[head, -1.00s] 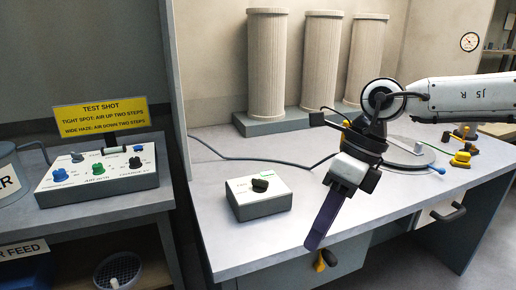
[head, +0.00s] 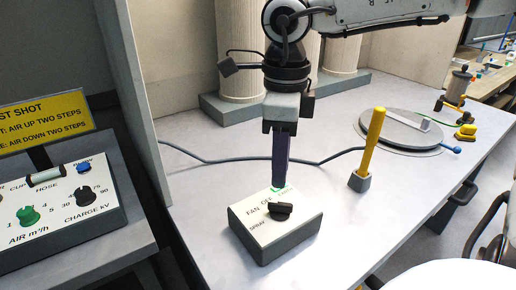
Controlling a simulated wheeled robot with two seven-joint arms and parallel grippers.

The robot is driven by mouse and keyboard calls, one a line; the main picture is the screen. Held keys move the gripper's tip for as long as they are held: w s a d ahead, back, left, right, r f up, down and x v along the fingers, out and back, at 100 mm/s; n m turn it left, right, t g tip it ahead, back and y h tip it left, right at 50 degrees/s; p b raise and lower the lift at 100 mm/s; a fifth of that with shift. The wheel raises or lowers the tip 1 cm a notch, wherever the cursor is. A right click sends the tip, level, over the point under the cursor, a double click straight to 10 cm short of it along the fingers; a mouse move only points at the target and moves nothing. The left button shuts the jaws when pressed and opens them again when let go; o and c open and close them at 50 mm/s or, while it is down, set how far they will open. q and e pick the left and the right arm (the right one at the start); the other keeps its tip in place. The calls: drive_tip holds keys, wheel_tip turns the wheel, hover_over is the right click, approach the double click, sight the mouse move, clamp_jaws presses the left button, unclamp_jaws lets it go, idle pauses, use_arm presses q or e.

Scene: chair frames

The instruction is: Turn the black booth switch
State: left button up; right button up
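The black booth switch (head: 279,211) is a small knob on top of a white and grey box (head: 262,240) on the bench. The box top reads FAN, OFF and SPRAY, with a green mark partly hidden behind the finger. The knob's bar lies roughly crosswise; which label it points to is unclear. My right gripper (head: 280,184) points straight down just behind the knob, its dark finger tip close above the box's far part. Contact with the box cannot be told. The fingers show edge-on as one strip, so their gap is hidden. My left gripper is not in view.
A yellow rod (head: 371,142) stands in a grey holder (head: 359,181) right of the box. A blue-grey cable (head: 222,160) runs behind. A round grey plate (head: 405,132) and yellow pieces (head: 466,131) are further right. A control panel (head: 62,214) stands left, beyond an upright partition (head: 133,85).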

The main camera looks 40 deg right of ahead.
sight(281, 203)
drive_tip(key=shift+s+f, duration=0.15)
drive_tip(key=shift+f, duration=0.05)
drive_tip(key=shift+s+f+b, duration=0.15)
drive_tip(key=shift+f+b, duration=0.4)
drive_tip(key=shift+f, duration=0.1)
drive_tip(key=shift+s+f+b, duration=0.15)
drive_tip(key=shift+f+b, duration=0.35)
drive_tip(key=shift+f, duration=0.1)
wheel_tip(281, 203, down, 4)
drive_tip(key=b, duration=0.3)
drive_tip(key=shift+r, duration=0.1)
drive_tip(key=shift+w+f+b, duration=0.1)
drive_tip(key=shift+f+b, duration=0.5)
drive_tip(key=shift+b, duration=0.05)
drive_tip(key=shift+r, duration=0.15)
clamp_jaws()
drive_tip(key=m, duration=0.4)
drive_tip(key=shift+m, duration=0.4)
drive_tip(key=m, duration=0.3)
drive_tip(key=shift+m, duration=0.4)
drive_tip(key=shift+o, duration=1)
unclamp_jaws()
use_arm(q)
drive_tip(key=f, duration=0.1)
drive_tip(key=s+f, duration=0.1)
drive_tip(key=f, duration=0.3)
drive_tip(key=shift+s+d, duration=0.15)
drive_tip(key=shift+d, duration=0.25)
use_arm(e)
drive_tip(key=shift+o, duration=0.2)
